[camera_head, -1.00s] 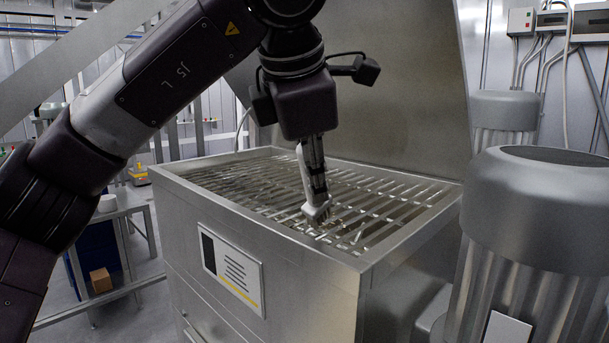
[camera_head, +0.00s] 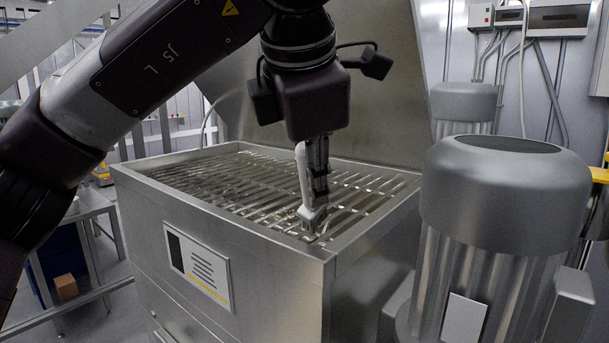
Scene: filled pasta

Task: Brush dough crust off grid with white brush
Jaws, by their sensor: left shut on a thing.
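The metal grid (camera_head: 225,185) lies in the top of a steel machine with a raised lid behind it. My left gripper (camera_head: 319,190) points down over the near right part of the grid, shut on the white brush (camera_head: 303,175). The brush is upright, its head (camera_head: 308,213) low at the bars near the front corner; whether it touches them I cannot tell. Small pale-brown bits, possibly dough crust (camera_head: 262,214), show on the bars left of the brush. My right gripper is not in view.
A large grey motor housing (camera_head: 505,195) stands close on the right, with a smaller one (camera_head: 464,106) behind it. The machine's rim (camera_head: 340,240) surrounds the grid. A metal table (camera_head: 85,212) with a small box (camera_head: 66,287) below stands at the left.

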